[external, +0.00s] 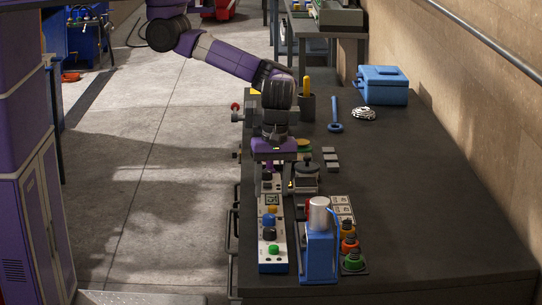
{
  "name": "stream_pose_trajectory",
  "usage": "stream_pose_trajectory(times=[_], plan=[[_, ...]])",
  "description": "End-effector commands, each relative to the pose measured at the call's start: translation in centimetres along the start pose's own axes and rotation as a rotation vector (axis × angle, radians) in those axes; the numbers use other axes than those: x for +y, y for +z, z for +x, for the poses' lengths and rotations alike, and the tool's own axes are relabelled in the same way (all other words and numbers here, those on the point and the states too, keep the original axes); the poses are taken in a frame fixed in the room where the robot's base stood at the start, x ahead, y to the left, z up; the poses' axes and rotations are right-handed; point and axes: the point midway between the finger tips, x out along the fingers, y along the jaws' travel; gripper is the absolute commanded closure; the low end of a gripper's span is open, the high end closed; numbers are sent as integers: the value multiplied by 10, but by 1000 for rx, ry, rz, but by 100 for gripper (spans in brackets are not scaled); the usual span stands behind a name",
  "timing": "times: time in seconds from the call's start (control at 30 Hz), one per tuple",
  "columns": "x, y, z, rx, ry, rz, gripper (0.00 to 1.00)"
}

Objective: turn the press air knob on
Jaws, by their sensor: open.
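A narrow white control panel (272,264) lies along the left side of the dark bench. It carries a green button (274,250), a dark knob with a blue top (269,226), a yellow piece (272,209) and a small display (271,198). I cannot tell for sure which control is the press air knob. My gripper (277,182) points down over the far end of the panel, its jaws open. It hides that end of the panel. I cannot tell whether a finger touches anything there.
Right of the panel stand a blue device with a metal cylinder (318,262), a dark-lidded pot (305,176) and a stacked-button unit (352,260). A pencil cup (308,108), blue wrench (335,118) and blue toolbox (383,86) are farther back. The bench's right side (430,200) is clear.

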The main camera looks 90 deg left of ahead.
Motion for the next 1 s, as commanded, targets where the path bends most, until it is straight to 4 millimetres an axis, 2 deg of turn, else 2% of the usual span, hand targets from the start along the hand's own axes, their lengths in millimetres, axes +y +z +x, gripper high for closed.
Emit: stream_pose_trajectory(times=[0.5, 0.87, 0.9, 1.0], plan=[[-2, 0, 67, 0, -6, -2, 47], [-2, 0, 75, -2, -4, -1, 47], [-2, 0, 75, -2, -5, -1, 49], [-2, 0, 75, -2, -5, -1, 68]])
